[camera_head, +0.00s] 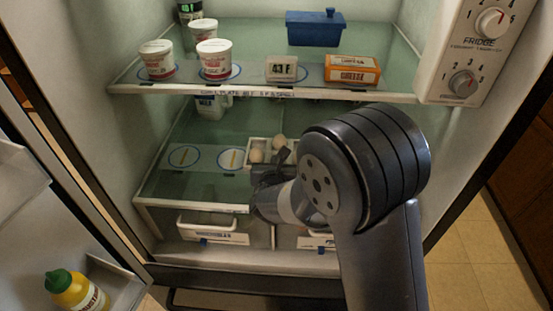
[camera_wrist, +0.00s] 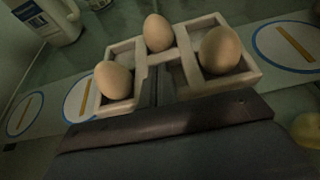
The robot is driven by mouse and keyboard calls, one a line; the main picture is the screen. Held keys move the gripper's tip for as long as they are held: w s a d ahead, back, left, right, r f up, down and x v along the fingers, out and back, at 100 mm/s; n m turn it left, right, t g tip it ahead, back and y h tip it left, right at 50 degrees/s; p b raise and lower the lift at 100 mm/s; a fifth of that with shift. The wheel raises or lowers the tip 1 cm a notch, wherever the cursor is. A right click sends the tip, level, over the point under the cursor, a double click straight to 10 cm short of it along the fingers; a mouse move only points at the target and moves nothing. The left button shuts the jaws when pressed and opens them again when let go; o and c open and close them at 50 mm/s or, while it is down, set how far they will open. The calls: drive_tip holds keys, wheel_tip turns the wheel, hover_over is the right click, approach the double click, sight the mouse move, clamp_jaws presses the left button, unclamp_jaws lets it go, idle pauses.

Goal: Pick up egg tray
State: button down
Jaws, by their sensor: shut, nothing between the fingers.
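The egg tray (camera_head: 256,142) is a pale, open tray on the middle fridge shelf, partly hidden by my gripper in the head view. In the wrist view the egg tray (camera_wrist: 125,50) holds three brown eggs: one at the left (camera_wrist: 114,80), one at the back (camera_wrist: 158,33) and one at the right (camera_wrist: 220,49). My gripper (camera_wrist: 157,88) is shut and empty, its fingertips at the near middle of the tray. I cannot tell whether they touch it. In the head view my gripper (camera_head: 270,172) is dark, at the tray's near side.
A white milk jug (camera_head: 211,106) stands behind left; it also shows in the wrist view (camera_wrist: 47,20). The upper shelf edge (camera_head: 250,94) runs above, holding tubs, a cheese box (camera_head: 352,69) and a blue container (camera_head: 315,28). Circle markings (camera_head: 185,157) lie on clear shelf to the left.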

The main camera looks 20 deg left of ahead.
drive_tip(key=s+d+b, duration=0.3)
drive_tip(key=s+b, duration=0.1)
drive_tip(key=s, duration=1.1)
drive_tip(key=shift+s+d, duration=0.35)
drive_tip(key=shift+d, duration=0.05)
